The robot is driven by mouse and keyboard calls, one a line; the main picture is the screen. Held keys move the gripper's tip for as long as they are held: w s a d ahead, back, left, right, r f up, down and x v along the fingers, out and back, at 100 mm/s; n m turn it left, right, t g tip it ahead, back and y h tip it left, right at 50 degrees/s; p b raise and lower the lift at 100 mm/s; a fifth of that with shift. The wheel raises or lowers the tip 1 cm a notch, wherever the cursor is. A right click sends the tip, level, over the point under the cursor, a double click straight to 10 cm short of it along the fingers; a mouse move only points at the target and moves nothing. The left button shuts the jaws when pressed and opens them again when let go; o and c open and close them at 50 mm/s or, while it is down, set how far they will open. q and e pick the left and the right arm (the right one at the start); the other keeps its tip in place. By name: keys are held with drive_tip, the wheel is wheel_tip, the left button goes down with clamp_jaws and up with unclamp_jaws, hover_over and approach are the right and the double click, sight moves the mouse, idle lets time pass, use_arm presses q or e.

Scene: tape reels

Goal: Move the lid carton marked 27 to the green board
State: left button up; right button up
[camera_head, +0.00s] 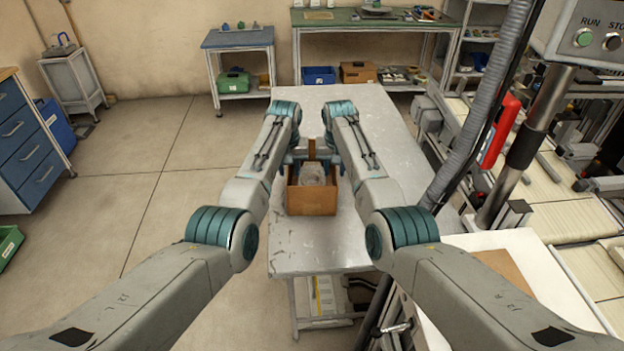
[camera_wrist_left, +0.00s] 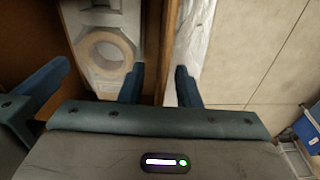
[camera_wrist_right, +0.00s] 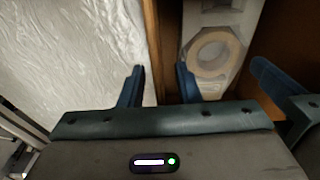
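An open brown carton (camera_head: 311,202) stands on the metal table, with a grey insert and a tan tape reel inside (camera_wrist_left: 103,52). An upright brown flap shows at its back. I cannot read a number on it. My left gripper (camera_wrist_left: 157,72) has its fingers apart, one on each side of the carton's left wall. My right gripper (camera_wrist_right: 160,72) has its fingers apart around the opposite wall; contact is not clear. In the head view the fingers are mostly hidden by my arms. I cannot make out a separate green board; a green-topped bench (camera_head: 350,17) stands at the back.
The metal table (camera_head: 345,96) is bare beyond the carton and to its right. A blue-topped side table (camera_head: 238,38) stands at the back left. A conveyor (camera_head: 560,200) and a dark post flank the right side. The floor at left is open.

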use_arm(q)
clamp_jaws()
use_arm(e)
clamp_jaws()
